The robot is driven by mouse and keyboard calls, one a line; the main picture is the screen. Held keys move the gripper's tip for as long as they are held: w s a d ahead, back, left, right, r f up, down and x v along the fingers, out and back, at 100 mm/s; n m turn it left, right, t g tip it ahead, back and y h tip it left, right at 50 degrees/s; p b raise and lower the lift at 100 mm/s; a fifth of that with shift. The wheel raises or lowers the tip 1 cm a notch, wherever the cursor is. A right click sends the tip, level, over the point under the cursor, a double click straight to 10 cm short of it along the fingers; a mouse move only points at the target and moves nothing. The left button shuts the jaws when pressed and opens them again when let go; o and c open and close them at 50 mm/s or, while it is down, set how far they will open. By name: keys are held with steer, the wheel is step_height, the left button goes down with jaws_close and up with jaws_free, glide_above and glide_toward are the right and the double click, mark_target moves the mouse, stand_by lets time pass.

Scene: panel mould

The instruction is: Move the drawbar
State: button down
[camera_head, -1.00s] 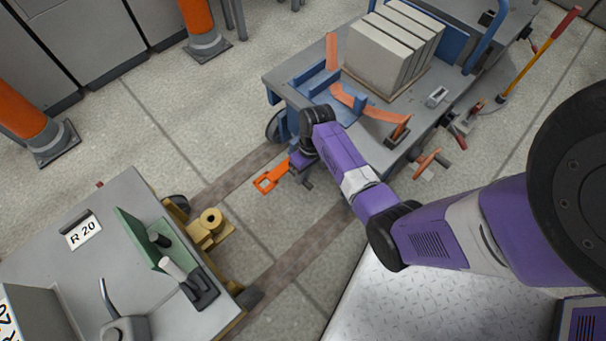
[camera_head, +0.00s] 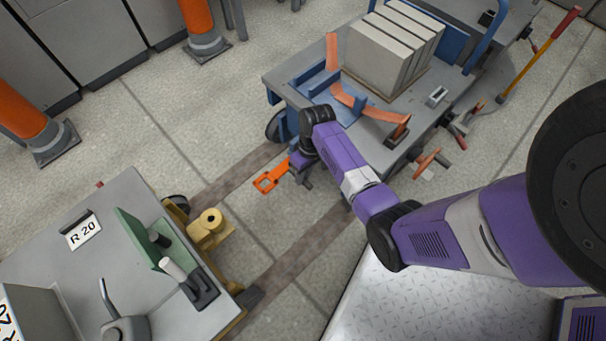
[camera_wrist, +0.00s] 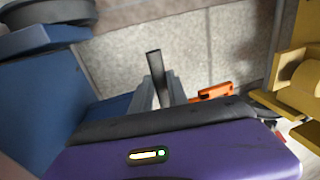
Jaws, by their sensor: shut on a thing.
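The orange drawbar (camera_head: 270,180) sticks out low from the front of the blue and grey cart, its open loop end pointing left toward the yellow coupling (camera_head: 211,222). My gripper (camera_head: 303,172) is at the drawbar's cart end, just right of the loop. In the wrist view my gripper's fingers (camera_wrist: 161,92) are closed around a dark upright bar (camera_wrist: 154,65), seemingly the drawbar's handle. Part of the orange drawbar (camera_wrist: 215,91) shows just right of the fingers. The loop and the yellow coupling are apart, with bare floor between them. My wrist hides the drawbar's root.
The cart (camera_head: 285,82) carries grey slabs (camera_head: 385,50) and orange levers. The grey R 20 machine (camera_head: 60,262) with the yellow coupling stands at lower left. Two brown rails (camera_head: 300,245) cross the floor between them. Orange posts (camera_head: 25,118) stand at upper left.

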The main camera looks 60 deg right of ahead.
steer(key=shift+d+r+y+p, duration=0.3)
steer(key=shift+r+y+p, duration=0.4)
steer(key=shift+p, duration=0.2)
steer(key=shift+s+d+r+t+y, duration=0.15)
steer(key=shift+r+t+y, duration=0.2)
steer(key=shift+y, duration=0.45)
steer(key=shift+f, duration=0.1)
steer(key=c, duration=1.3)
jaws_free()
steer(key=p+v, duration=0.3)
steer(key=v, duration=0.4)
steer(key=shift+r+p, duration=0.3)
steer(key=shift+r, duration=0.05)
